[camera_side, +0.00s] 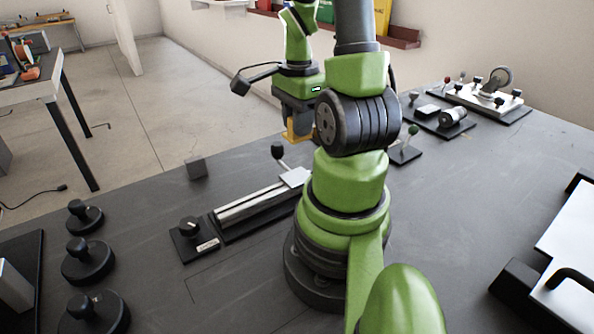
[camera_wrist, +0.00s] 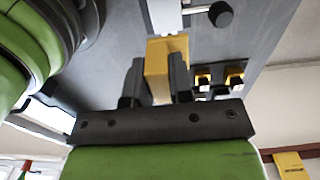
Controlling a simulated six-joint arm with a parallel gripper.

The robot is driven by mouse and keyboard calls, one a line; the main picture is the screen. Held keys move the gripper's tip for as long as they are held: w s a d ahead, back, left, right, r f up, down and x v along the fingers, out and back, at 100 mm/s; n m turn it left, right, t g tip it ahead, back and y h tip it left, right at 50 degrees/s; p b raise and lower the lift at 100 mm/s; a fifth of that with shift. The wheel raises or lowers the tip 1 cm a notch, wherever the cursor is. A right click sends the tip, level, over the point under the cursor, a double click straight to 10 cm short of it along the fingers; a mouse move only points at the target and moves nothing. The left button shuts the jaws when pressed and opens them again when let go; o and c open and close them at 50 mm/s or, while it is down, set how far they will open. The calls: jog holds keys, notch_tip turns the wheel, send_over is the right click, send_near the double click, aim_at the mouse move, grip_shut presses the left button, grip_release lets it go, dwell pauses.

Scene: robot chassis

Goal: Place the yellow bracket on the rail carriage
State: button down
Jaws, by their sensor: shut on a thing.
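The yellow bracket (camera_wrist: 157,58) is clamped between the two dark fingers of my gripper (camera_wrist: 157,75) in the wrist view. In the side view the bracket (camera_side: 291,132) shows below my gripper (camera_side: 299,124), partly hidden by my arm. The rail carriage (camera_side: 295,177) is a pale plate on a silver rail (camera_side: 250,203), with a black-knobbed lever (camera_side: 278,152) beside it. The bracket appears above the carriage and apart from it in the side view. In the wrist view the pale carriage (camera_wrist: 165,17) lies just beyond the bracket.
Two yellow pieces (camera_wrist: 203,79) sit in dark holders right of the fingers in the wrist view. A knob block (camera_side: 190,228) stands at the rail's near end. A small grey cube (camera_side: 196,167) lies behind the rail. Black knobbed discs (camera_side: 88,260) stand at left.

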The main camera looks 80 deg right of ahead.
jog(key=shift+f, duration=4.6)
jog(key=c, duration=1)
grip_release()
jog(key=shift+f, duration=0.15)
